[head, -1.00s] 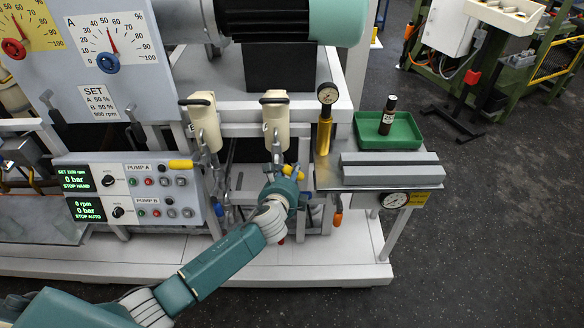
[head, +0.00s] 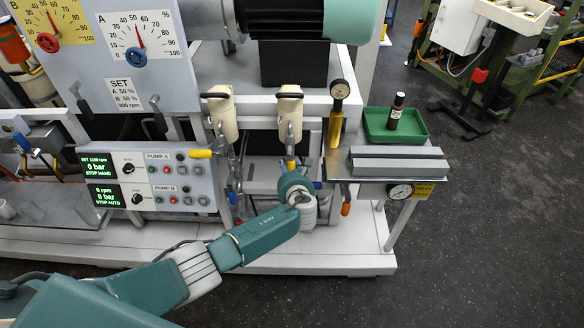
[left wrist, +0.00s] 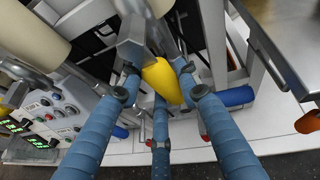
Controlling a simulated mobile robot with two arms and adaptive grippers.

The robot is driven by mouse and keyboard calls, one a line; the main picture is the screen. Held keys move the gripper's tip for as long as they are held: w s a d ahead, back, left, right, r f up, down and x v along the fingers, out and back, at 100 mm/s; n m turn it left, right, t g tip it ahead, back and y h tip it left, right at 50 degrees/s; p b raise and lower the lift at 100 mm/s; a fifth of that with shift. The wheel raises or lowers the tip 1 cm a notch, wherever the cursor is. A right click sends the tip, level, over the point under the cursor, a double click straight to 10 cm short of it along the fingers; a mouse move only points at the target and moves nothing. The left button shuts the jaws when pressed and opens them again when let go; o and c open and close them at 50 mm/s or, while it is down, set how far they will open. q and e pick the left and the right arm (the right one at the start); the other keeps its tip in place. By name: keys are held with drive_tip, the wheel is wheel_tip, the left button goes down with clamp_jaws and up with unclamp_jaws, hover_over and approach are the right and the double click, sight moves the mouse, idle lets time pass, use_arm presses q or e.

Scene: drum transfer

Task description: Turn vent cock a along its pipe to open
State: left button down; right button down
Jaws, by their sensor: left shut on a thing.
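Two cocks with yellow handles sit below two cream pots. The left one's yellow handle (head: 201,154) sticks out sideways. The right one's yellow handle (head: 291,165) stands about upright under its pipe, partly hidden by my left gripper (head: 297,180). In the left wrist view this yellow handle (left wrist: 163,82) lies between the blue fingers of my left gripper (left wrist: 160,98), which is shut on it. I cannot read which cock is marked a. My right gripper is not in view.
The cream pots (head: 222,118) (head: 290,112) hang just above. A steel shelf with a green tray (head: 395,126), a grey block (head: 398,159) and a gauge (head: 400,191) stands close on the right. The pump panel (head: 155,185) is on the left. Open floor lies front right.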

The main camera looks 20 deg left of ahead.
use_arm(q)
drive_tip(key=shift+a+r, duration=0.1)
drive_tip(key=shift+a, duration=0.2)
drive_tip(key=shift+a+m+y, duration=0.15)
drive_tip(key=shift+m+y, duration=0.15)
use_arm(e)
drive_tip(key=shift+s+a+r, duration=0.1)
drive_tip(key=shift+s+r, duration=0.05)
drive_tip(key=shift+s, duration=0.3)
use_arm(q)
drive_tip(key=c, duration=1.2)
unclamp_jaws()
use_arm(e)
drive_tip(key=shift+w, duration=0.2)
use_arm(q)
drive_tip(key=shift+s, duration=0.1)
drive_tip(key=shift+s+d, duration=0.35)
drive_tip(key=v, duration=1.1)
drive_tip(key=shift+a+r, duration=0.15)
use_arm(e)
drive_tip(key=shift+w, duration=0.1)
